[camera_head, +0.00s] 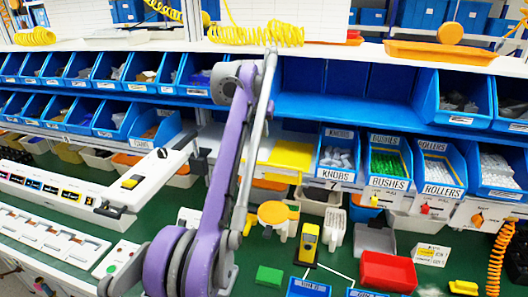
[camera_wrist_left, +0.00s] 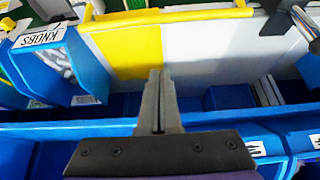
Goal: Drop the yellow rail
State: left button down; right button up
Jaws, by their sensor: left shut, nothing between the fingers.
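A flat yellow strip (camera_head: 290,155) lies on the white shelf left of the KNOBS bin in the head view. In the left wrist view a yellow panel (camera_wrist_left: 128,45) lies beside a white one, with a long yellow bar (camera_wrist_left: 180,16) along its far edge. I cannot tell for sure which piece is the yellow rail. My left gripper (camera_wrist_left: 160,75) is shut and empty, its fingers in front of the yellow panel, near the white border. In the head view my left arm covers much of the middle, and the fingertips are hard to make out. My right gripper is not seen.
Blue bins line the shelves; the KNOBS bin (camera_head: 338,155) is right of the yellow strip. On the green bench stand a red bin (camera_head: 388,271), a yellow device (camera_head: 309,243) and a green block (camera_head: 269,276). A white console (camera_head: 65,190) is at left.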

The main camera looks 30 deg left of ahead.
pick_arm(q)
jog(key=b+x, duration=0.1)
jog(key=x, duration=0.9)
jog(key=shift+f, duration=0.1)
jog(key=s+b, duration=0.1)
jog(key=s, duration=0.1)
jog(key=s+d+b, duration=0.1)
jog(key=s, duration=0.1)
jog(key=shift+f, duration=0.2)
jog(key=shift+w, duration=0.1)
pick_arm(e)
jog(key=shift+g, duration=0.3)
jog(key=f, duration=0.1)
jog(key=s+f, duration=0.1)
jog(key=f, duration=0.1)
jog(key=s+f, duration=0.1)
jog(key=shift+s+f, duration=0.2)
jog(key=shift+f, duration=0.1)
pick_arm(q)
jog(key=shift+d, duration=0.15)
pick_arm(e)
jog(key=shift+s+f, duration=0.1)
